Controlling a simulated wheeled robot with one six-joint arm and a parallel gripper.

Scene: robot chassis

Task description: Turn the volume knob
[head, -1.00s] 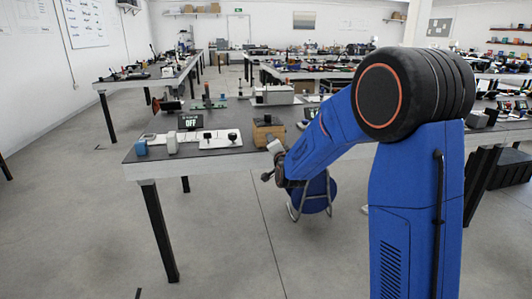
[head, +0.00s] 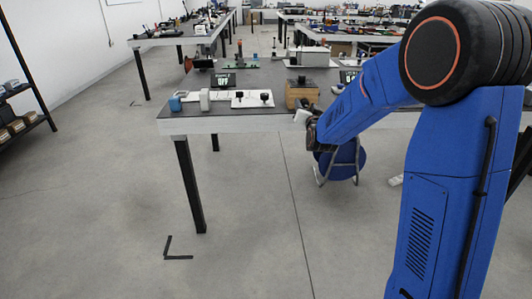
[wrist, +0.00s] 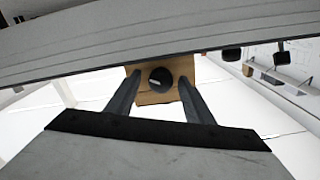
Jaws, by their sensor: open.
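A wooden box (head: 308,97) stands near the front edge of the grey table in the head view, with a small black knob (head: 301,79) on top. In the wrist view the wooden box (wrist: 152,97) shows its face with a round black knob (wrist: 160,78) carrying a light mark. My gripper (head: 307,122) is at the table's front edge, below and right of the box in the head view. In the wrist view my gripper (wrist: 159,79) is open, its two fingers apart on either side of the knob in the picture. Nothing shows between the fingers as held; contact cannot be told.
The table (head: 190,126) also carries a blue block (head: 175,103), a white device (head: 204,99), a white plate with black controls (head: 253,99) and a display reading OFF (head: 223,80). A blue stool (head: 345,163) stands below my arm.

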